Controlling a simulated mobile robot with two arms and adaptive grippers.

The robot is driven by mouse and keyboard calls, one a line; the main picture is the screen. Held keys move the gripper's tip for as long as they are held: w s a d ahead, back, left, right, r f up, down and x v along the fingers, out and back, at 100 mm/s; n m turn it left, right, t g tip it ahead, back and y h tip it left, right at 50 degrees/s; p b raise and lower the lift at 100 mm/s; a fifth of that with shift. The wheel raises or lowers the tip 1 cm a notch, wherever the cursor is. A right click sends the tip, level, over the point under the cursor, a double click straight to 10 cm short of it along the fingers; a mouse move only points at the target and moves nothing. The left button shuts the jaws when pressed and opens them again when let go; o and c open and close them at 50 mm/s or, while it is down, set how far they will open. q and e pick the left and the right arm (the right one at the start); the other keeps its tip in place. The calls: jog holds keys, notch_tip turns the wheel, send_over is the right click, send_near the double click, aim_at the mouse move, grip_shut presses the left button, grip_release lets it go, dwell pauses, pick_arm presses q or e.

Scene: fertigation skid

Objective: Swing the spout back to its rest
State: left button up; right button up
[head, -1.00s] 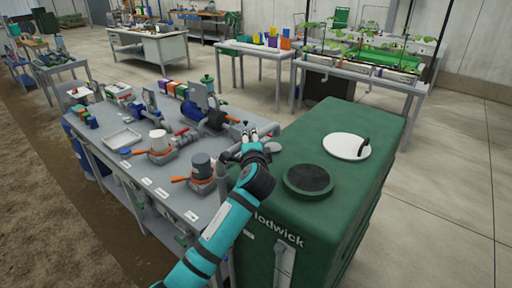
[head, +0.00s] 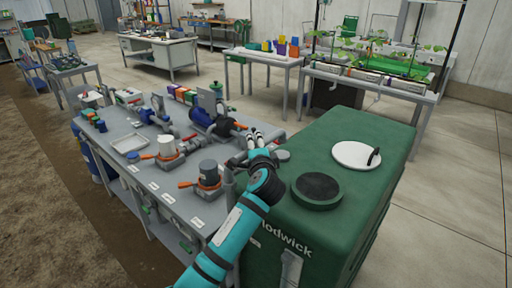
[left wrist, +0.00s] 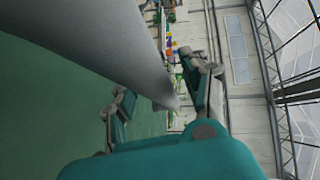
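The spout (left wrist: 120,40) is a thick smooth grey pipe that crosses the left wrist view from the upper left, its far end tapering between my finger tips. In the head view, grey pipework (head: 229,185) stands at the right end of the bench, beside the green tank; my arm and gripper hide much of the spout there. My left gripper (head: 258,136) is at that bench end, above the gap to the tank. Its two fingers (left wrist: 163,98) are apart, one on each side of the spout. I cannot tell whether either finger touches it. My right gripper is out of view.
The green tank (head: 390,135) with a white lid (head: 356,155) and a dark round hatch (head: 317,188) stands close on the right. The bench (head: 150,170) carries pumps, orange-handled valves and a tray (head: 130,143). Open floor lies right of the tank.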

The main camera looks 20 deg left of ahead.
pick_arm(q)
jog(key=shift+d, duration=0.1)
jog(key=shift+s+d, duration=0.15)
jog(key=v, duration=1.1)
jog(key=shift+s, duration=0.3)
